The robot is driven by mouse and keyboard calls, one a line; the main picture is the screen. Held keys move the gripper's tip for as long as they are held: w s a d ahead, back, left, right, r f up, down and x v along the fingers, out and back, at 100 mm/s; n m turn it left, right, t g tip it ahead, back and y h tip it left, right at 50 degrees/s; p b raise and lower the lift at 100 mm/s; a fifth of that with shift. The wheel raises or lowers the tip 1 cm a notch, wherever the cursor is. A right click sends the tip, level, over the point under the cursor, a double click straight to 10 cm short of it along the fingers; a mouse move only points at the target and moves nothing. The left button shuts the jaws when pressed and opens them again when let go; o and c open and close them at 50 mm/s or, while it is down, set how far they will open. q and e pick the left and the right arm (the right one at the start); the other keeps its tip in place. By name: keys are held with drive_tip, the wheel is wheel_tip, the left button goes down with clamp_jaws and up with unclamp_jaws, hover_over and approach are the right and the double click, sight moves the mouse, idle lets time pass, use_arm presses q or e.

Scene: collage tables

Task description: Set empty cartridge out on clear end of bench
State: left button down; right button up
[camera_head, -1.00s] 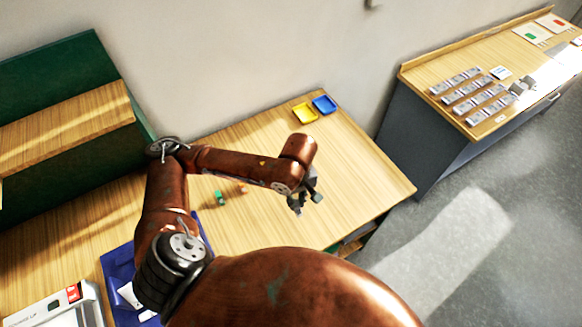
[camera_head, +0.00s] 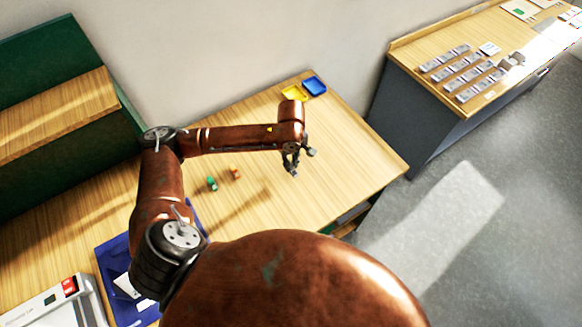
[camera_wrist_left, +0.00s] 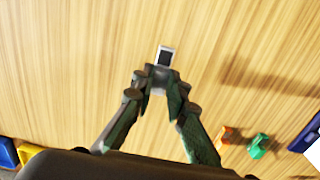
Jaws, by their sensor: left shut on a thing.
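My left gripper (camera_head: 292,165) is over the clear right-hand part of the wooden bench (camera_head: 345,155). In the left wrist view its fingertips (camera_wrist_left: 158,84) are closed on a small pale cartridge (camera_wrist_left: 165,52) with a dark window, which sticks out beyond the tips. I cannot tell how far the cartridge is above the wood. In the head view the cartridge is too small to make out clearly. My right gripper is not in view.
Small green (camera_head: 212,183) and orange (camera_head: 235,173) items stand left of the gripper. Yellow (camera_head: 295,93) and blue (camera_head: 314,86) trays sit at the bench's back edge. A blue tray (camera_head: 108,262) and a boxy device (camera_head: 50,310) are at the left. Another bench (camera_head: 425,95) holds rows of grey packs.

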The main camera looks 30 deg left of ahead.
use_arm(q)
drive_tip(key=shift+w+a+f, duration=0.15)
drive_tip(key=shift+w+f, duration=0.15)
drive_tip(key=shift+f, duration=0.1)
drive_tip(key=shift+w+f, duration=0.15)
drive_tip(key=shift+f, duration=1.55)
drive_tip(key=c, duration=1.9)
unclamp_jaws()
drive_tip(key=shift+f, duration=0.15)
wheel_tip(320, 180, up, 12)
drive_tip(key=shift+r, duration=0.2)
